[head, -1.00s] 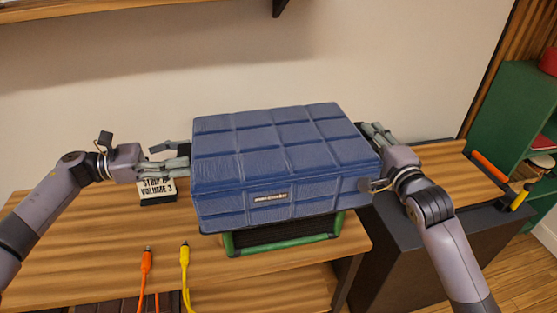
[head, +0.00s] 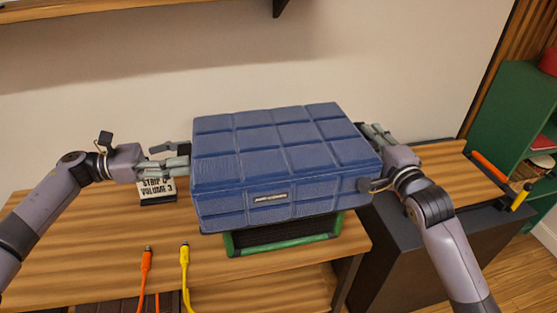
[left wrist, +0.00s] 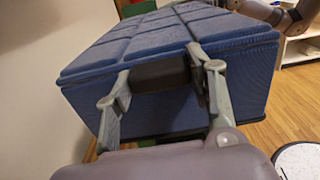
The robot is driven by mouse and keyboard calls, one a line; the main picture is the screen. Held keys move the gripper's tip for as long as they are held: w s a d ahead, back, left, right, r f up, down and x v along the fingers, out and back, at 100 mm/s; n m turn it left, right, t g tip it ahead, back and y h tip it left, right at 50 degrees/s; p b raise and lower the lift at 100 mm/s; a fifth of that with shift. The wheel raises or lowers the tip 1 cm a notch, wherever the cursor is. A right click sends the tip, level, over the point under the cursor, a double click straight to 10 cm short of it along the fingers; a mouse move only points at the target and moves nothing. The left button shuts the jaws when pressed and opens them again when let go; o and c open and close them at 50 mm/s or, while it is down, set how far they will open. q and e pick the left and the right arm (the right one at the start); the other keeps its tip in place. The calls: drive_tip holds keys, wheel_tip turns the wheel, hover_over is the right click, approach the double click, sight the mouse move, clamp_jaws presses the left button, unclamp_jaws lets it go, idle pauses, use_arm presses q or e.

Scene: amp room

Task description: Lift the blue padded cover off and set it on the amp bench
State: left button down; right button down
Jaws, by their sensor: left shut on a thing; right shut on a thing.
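The blue padded cover (head: 275,150) is held between my two grippers, above a green-edged amp (head: 285,236) whose lower front shows beneath it. The cover also fills much of the left wrist view (left wrist: 180,45), with its dark side handle (left wrist: 160,73) between my fingers. My left gripper (head: 180,163) is shut on the cover's left side. My right gripper (head: 375,135) is shut on its right side, with its fingertips partly hidden behind the cover. The cover looks about level. The wooden bench (head: 90,245) is below. How much of the amp is still inside the cover is hidden.
A small sign (head: 157,190) stands on the bench by my left gripper. Orange (head: 146,262) and yellow (head: 185,258) cables lie at the front. A dark cabinet with a wooden top (head: 455,170) stands at right, with orange and yellow handles on its edge. The bench's left part is clear.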

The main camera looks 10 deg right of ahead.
use_arm(q)
drive_tip(key=shift+w+r, duration=0.15)
drive_tip(key=shift+r, duration=0.1)
use_arm(e)
drive_tip(key=shift+r, duration=0.2)
